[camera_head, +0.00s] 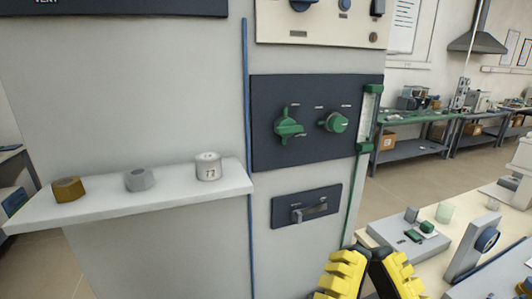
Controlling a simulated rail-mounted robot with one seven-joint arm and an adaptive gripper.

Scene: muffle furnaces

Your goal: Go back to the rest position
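Yellow and black parts of my gripper (371,278) show at the bottom edge, right of centre. Most of it is cut off by the frame.
The grey cabinet (150,95) has a dark panel with green knobs (289,125) and a latch (305,207). A white shelf (110,208) juts out at left with a brown nut, a grey nut and a white weight. The beige table (405,205) carries small items.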

